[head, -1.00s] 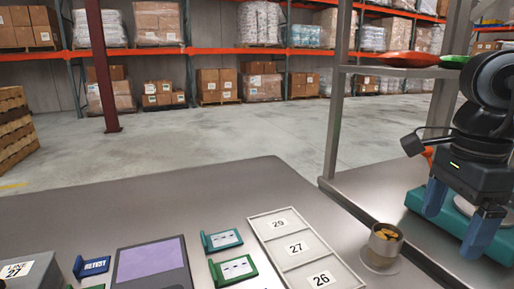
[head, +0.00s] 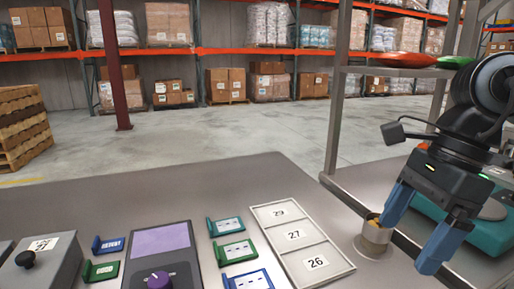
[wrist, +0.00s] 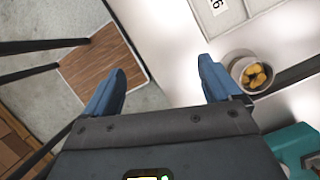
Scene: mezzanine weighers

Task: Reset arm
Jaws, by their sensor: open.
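My gripper (head: 418,232) is at the right of the head view. Its two blue fingers are apart with nothing between them, pointing down. In the wrist view my gripper (wrist: 162,88) is also open and empty. A small metal cup (head: 372,240) with yellow-orange pieces in it stands on the table beside the left finger, partly behind it. In the wrist view the cup (wrist: 240,72) is just right of the right finger; I cannot tell whether they touch.
A teal scale (head: 492,238) sits behind my gripper at the right. A tray (head: 340,262) numbered 29, 27 and 26 lies left of the cup. Coloured card holders (head: 236,252), a purple-screened box (head: 165,240) and a grey box (head: 48,268) stand further left. A shelf post (head: 338,90) rises behind.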

